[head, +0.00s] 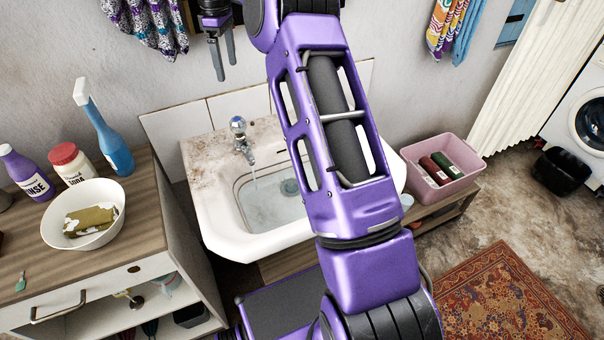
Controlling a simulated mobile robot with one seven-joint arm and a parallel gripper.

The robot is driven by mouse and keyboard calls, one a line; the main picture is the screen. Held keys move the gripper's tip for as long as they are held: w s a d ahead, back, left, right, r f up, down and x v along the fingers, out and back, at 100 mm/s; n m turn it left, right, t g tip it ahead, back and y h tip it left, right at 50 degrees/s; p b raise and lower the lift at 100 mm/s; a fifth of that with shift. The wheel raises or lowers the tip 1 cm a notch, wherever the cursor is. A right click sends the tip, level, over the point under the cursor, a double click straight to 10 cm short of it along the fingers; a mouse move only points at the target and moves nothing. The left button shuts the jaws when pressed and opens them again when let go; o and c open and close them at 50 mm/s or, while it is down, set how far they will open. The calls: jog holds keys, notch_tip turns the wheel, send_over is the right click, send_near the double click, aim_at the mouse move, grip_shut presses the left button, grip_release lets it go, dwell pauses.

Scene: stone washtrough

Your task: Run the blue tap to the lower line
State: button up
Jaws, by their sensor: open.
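The tap (246,150) stands on the back ledge of the white stone washtrough (213,218), with a blue round knob (237,124) on top. A thin stream of water (255,179) falls from its spout into the basin. Clear water (262,207) shows in the basin. A dark line (239,205) runs around the inner wall; I cannot tell exactly how the water stands to it, or see a second line clearly. My arm hides the right part of the trough. My gripper (227,71) is open and empty, above and behind the tap, near the wall, apart from the knob.
At left, a wooden-topped cabinet (40,250) holds a white bowl (58,236) with a cloth, a blue spray bottle (112,142) and other bottles. A pink crate (462,185) stands right of the trough. Cloths (145,20) hang on the wall left of my gripper.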

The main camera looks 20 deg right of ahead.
jog(key=m, duration=1.8)
send_near(237, 119)
notch_tip(237, 119, down, 10)
jog(key=shift+w+f+b, duration=0.1)
jog(key=shift+b, duration=0.35)
grip_shut()
